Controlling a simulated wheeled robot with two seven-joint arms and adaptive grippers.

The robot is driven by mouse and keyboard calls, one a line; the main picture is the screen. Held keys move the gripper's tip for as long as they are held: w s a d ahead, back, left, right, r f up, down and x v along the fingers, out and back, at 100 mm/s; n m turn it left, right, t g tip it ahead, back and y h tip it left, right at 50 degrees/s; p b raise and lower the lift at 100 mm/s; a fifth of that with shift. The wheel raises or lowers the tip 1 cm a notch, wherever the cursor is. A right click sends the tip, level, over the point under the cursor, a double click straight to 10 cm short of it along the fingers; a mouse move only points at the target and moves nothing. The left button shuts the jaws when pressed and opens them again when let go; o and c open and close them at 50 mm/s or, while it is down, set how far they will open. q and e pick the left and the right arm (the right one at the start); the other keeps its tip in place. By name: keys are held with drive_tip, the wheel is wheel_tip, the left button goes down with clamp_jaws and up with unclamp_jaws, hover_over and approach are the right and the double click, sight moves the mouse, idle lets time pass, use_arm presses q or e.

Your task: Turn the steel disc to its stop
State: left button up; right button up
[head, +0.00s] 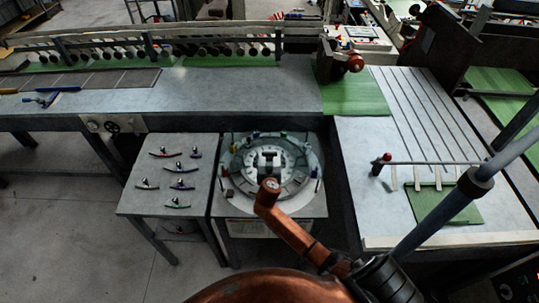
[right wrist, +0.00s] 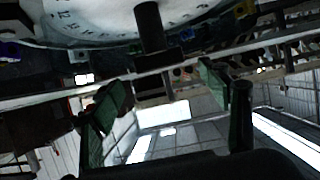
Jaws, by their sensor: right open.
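The steel disc (head: 246,174) lies flat on a small table, ringed by a graduated plate with several small coloured posts. Its numbered pale face (right wrist: 85,18) shows at the top of the right wrist view, which appears upside down. A black upright post (right wrist: 149,28) stands by it. My right gripper (right wrist: 162,90) is open and empty, its two green-padded fingers spread apart. The post lies between the fingers' lines in that picture, with no contact visible. In the head view my right gripper (head: 268,158) is small and dark over the disc's middle, beyond my copper-coloured arm. My left gripper is out of view.
A side table (head: 140,203) left of the disc holds several small handled tools. A long grey bench (head: 210,95) runs behind. A slotted table (head: 365,200) with a green mat and red-knobbed bar stands right. Open floor lies at lower left.

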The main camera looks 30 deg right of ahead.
sight(270, 154)
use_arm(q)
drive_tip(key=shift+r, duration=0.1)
use_arm(e)
drive_tip(key=shift+x, duration=2.15)
drive_tip(key=c, duration=1.7)
drive_tip(key=shift+f, duration=0.1)
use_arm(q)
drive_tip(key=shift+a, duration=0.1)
